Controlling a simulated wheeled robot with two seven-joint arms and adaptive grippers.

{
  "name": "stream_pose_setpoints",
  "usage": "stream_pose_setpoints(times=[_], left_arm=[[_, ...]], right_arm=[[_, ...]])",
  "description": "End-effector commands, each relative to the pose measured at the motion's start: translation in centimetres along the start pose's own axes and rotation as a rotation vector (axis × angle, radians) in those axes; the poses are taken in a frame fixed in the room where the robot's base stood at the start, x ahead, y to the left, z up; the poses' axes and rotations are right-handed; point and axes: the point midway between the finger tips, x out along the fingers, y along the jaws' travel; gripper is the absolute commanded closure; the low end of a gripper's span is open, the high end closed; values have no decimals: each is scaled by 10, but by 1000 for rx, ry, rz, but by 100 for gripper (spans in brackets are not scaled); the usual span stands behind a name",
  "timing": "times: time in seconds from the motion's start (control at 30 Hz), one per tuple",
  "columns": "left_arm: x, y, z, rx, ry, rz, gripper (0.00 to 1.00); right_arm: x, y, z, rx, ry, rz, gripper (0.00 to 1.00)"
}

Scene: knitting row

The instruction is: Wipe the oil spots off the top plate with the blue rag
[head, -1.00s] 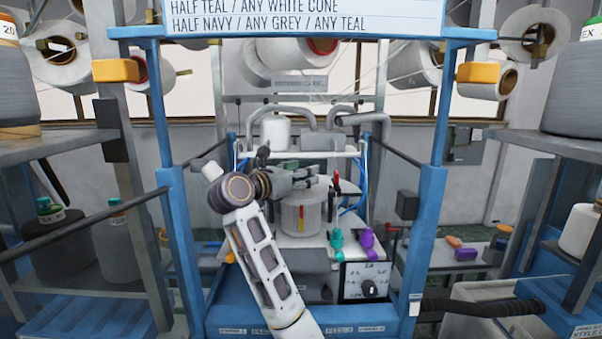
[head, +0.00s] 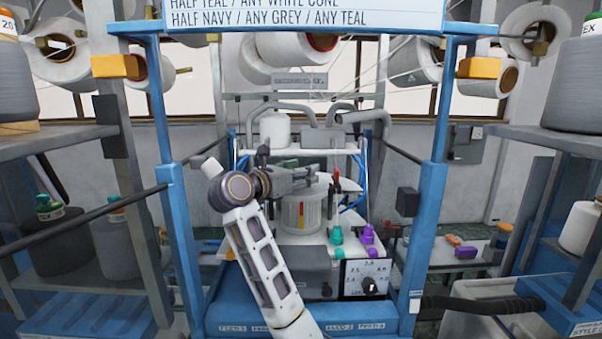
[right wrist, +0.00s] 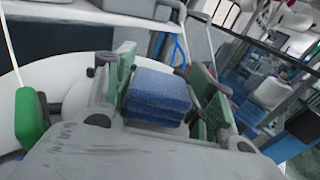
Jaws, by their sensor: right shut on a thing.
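My right gripper (head: 312,178) reaches over the top of the machine's cylinder in the head view. In the right wrist view its green-padded fingers (right wrist: 163,88) are shut on the folded blue rag (right wrist: 158,95). The top plate shows as a pale, curved surface (right wrist: 62,62) behind and left of the fingers. In the head view its pale edge (head: 347,185) shows right of the gripper, above the ribbed cylinder (head: 303,212). I cannot tell whether the rag touches the plate. I cannot make out any oil spots. My left gripper is out of view.
Blue frame posts (head: 178,240) stand on both sides. Grey pipes and a white cone (head: 275,130) sit behind the gripper. A red-tipped part (head: 336,178) is close to its right.

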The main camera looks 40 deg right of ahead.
Motion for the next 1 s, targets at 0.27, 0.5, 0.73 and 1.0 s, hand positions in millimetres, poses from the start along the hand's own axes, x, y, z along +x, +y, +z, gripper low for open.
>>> stream_pose_setpoints(times=[0.27, 0.5, 0.73, 1.0], left_arm=[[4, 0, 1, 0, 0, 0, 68], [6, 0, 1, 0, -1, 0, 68], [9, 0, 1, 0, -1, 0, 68], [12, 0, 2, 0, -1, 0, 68]], right_arm=[[0, 0, -4, 0, 0, 0, 65], [0, 0, -7, 0, 1, 0, 65], [0, 0, -10, 0, 1, 0, 65], [1, 0, -13, 0, 1, 0, 65]])
